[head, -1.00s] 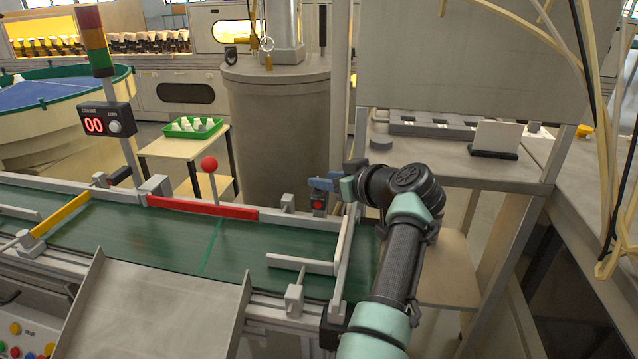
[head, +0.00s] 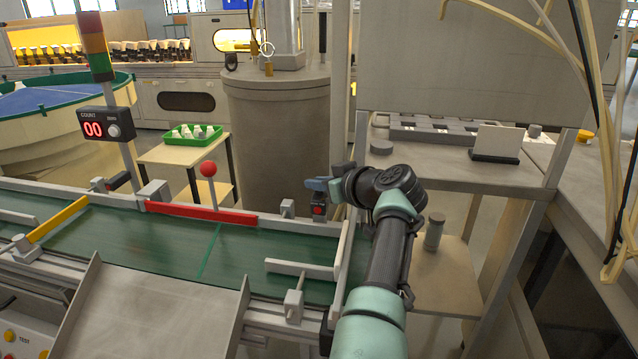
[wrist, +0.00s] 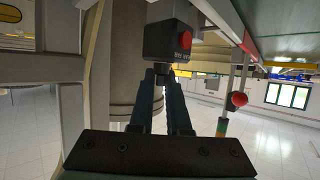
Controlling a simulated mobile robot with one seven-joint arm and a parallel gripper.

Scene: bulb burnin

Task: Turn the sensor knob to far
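The sensor box (head: 318,208) is a small dark block with a red round face at the conveyor's far edge, right of the red bar. In the wrist view the box (wrist: 168,42) is close, with its red round part (wrist: 184,39) and small white lettering beside it. A short dark knob (wrist: 164,71) juts from the box toward my fingers. My gripper (head: 312,184) is at the box, its blue fingers pointing left. In the wrist view my gripper (wrist: 163,80) has its fingers apart, one on each side of the knob. Contact with it cannot be made out. The knob's setting is not readable.
The green conveyor (head: 120,235) runs along the left and front, with a grey rail near my forearm. A red ball lever (head: 208,169) stands left of the box. A large grey drum (head: 278,140) is behind it. A shelf table (head: 430,165) is on the right.

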